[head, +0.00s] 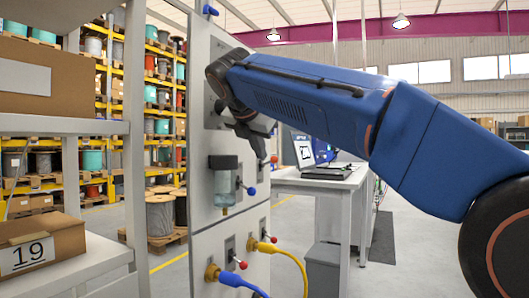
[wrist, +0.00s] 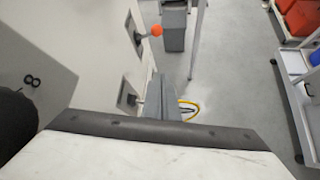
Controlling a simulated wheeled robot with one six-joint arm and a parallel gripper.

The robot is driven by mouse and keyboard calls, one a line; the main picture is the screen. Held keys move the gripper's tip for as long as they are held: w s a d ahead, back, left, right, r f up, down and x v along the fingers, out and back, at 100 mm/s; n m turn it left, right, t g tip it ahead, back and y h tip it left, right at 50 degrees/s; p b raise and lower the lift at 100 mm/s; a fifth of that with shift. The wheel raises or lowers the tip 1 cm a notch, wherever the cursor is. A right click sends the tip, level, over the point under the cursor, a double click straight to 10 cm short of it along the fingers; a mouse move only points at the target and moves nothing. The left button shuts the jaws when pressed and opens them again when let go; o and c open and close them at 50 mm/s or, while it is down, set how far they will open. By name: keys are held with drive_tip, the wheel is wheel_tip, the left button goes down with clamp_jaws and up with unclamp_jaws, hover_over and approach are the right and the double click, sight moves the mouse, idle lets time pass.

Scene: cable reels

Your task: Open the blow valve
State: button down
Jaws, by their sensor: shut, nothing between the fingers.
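A light grey panel (head: 205,125) carries several small lever valves; I cannot read which one is the blow valve. One lever with a red ball (head: 274,158) sits at the panel's right, just below my gripper (head: 257,143). A lever with a blue ball (head: 251,191) is lower, beside a clear filter bowl (head: 224,185). In the wrist view, an orange-red ball lever (wrist: 156,30) stands out from the panel, beyond my gripper (wrist: 160,93). My gripper is shut and empty, close to the panel face. A second lever mount (wrist: 126,94) is left of the fingers, partly hidden.
Blue hose (head: 237,281) and yellow hose (head: 290,256) leave the lower panel near two red-ball levers. A desk with a laptop (head: 325,172) stands behind. Shelving with boxes (head: 40,248) is at left. Clear floor (wrist: 230,70) lies right of the panel.

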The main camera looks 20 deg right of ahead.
drive_tip(key=shift+s+a, duration=0.7)
drive_tip(key=shift+s, duration=0.3)
drive_tip(key=shift+s+a, duration=0.7)
drive_tip(key=shift+s, duration=0.3)
drive_tip(key=shift+f, duration=0.1)
drive_tip(key=s+d+f+m+g+y, duration=0.1)
drive_tip(key=s+d+f+m+y, duration=0.1)
drive_tip(key=s+f+m, duration=0.6)
drive_tip(key=s+d+f+m+g+y, duration=0.1)
drive_tip(key=s+f+m, duration=0.8)
drive_tip(key=f, duration=1.4)
drive_tip(key=s+d+f+m+g+y, duration=0.1)
drive_tip(key=s+d+f+m, duration=0.3)
drive_tip(key=s+f+m, duration=0.4)
wheel_tip(320, 180, down, 8)
drive_tip(key=s+y, duration=0.1)
drive_tip(key=s, duration=0.1)
drive_tip(key=shift+s+r+g+y, duration=0.15)
drive_tip(key=shift+s+g+y, duration=0.15)
drive_tip(key=shift+s+y, duration=0.1)
